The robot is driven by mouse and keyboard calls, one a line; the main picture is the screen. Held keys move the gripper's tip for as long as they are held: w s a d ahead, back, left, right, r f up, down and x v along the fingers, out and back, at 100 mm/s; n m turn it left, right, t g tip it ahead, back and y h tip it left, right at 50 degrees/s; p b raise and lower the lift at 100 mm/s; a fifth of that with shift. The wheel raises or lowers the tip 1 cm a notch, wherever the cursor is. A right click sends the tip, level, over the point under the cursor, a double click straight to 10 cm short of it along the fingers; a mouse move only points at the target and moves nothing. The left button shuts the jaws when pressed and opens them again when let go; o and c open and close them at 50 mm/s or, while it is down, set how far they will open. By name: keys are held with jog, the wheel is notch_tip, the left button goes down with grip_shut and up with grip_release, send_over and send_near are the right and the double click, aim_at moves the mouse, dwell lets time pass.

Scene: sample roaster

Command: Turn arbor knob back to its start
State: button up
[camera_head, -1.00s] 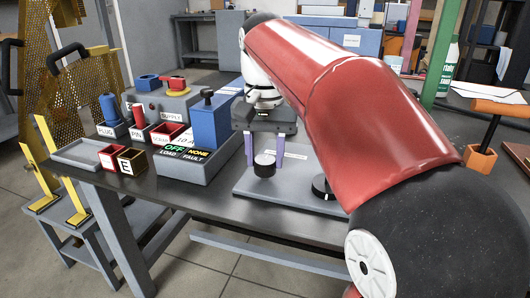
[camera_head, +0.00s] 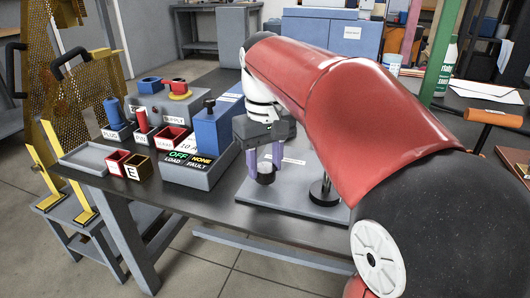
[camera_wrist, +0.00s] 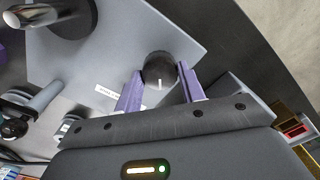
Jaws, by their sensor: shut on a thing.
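The arbor knob (camera_head: 265,174) is a short black cylinder with a pale face, near the front edge of a grey plate (camera_head: 300,205) on the dark bench. In the wrist view the knob (camera_wrist: 159,68) is a dark round cylinder with a short white mark on its side. My gripper (camera_head: 266,168) has its two purple fingers on either side of the knob and is shut on it. The wrist view shows the fingers (camera_wrist: 159,76) flanking the knob. The finger contact faces are partly hidden.
A black-based post (camera_head: 323,190) stands on the plate, right of the knob. A grey panel box (camera_head: 197,166) with LOAD and FAULT labels and a blue block (camera_head: 212,130) stand to the left.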

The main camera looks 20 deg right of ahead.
jog(key=n+p, duration=0.2)
jog(key=n, duration=0.1)
jog(key=shift+r+n, duration=0.2)
jog(key=shift+n, duration=0.1)
jog(key=n+p, duration=0.1)
jog(key=n, duration=0.2)
jog(key=shift+n+p, duration=0.3)
jog(key=shift+p, duration=0.1)
jog(key=n+p, duration=0.1)
jog(key=n, duration=0.2)
jog(key=shift+n+p, duration=0.3)
jog(key=shift+n, duration=0.1)
jog(key=n+p, duration=0.1)
jog(key=n, duration=0.2)
jog(key=shift+a+n, duration=0.1)
jog(key=shift+n, duration=0.2)
jog(key=n+p, duration=0.1)
jog(key=n, duration=0.2)
jog(key=shift+f+n, duration=0.1)
jog(key=shift+n, duration=0.2)
jog(key=n+p, duration=0.1)
jog(key=n, duration=0.2)
jog(key=shift+n, duration=0.3)
jog(key=n+p, duration=0.1)
jog(key=n, duration=0.5)
jog(key=shift+n+p, duration=0.3)
jog(key=shift+p, duration=0.1)
